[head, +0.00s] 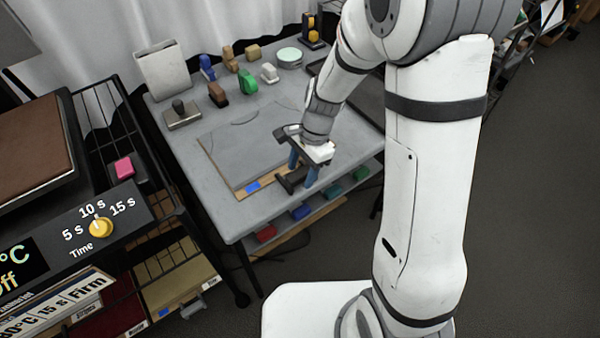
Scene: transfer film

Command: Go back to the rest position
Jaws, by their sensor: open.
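My gripper (304,174) is over the front right part of the grey table (215,215), with its fingers pointing down and apart. It looks empty. A flat grey sheet (235,150) with a wooden edge lies on the table just left of the gripper. A blue patch (253,187) shows on its front edge. A dark piece (290,182) shows by the fingers; I cannot tell if it is part of the gripper. My arm hides part of the table's right side.
Several small coloured items, such as a green one (247,82), stand along the table's back. A press with a time knob (101,227) and a wire rack (105,105) stand at left. Coloured blocks (301,212) sit on the lower shelf. The floor at right is clear.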

